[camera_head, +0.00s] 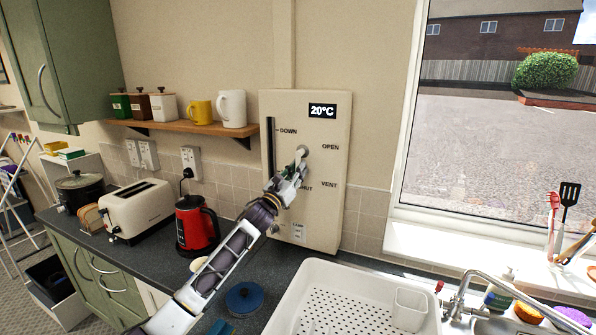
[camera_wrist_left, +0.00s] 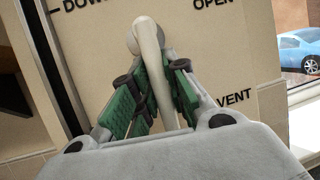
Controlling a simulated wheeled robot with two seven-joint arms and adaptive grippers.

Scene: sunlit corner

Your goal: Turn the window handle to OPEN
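The window handle (camera_head: 301,152) is a pale lever on a round hub on a cream wall panel (camera_head: 325,215). The panel reads OPEN to the right of the hub, VENT lower right, and a partly hidden word, likely SHUT, below. The lever points down, towards that lower word. My left gripper (camera_head: 298,166) is at the lever from below. In the left wrist view the pale lever (camera_wrist_left: 148,45) runs between the green-padded fingers of the gripper (camera_wrist_left: 158,68), whose tips close against its two sides. My right gripper is not in view.
A slider slot marked DOWN (camera_head: 270,145) and a 20°C display (camera_head: 322,111) are on the panel. A shelf (camera_head: 185,127) with mugs and canisters is left. The window is right.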

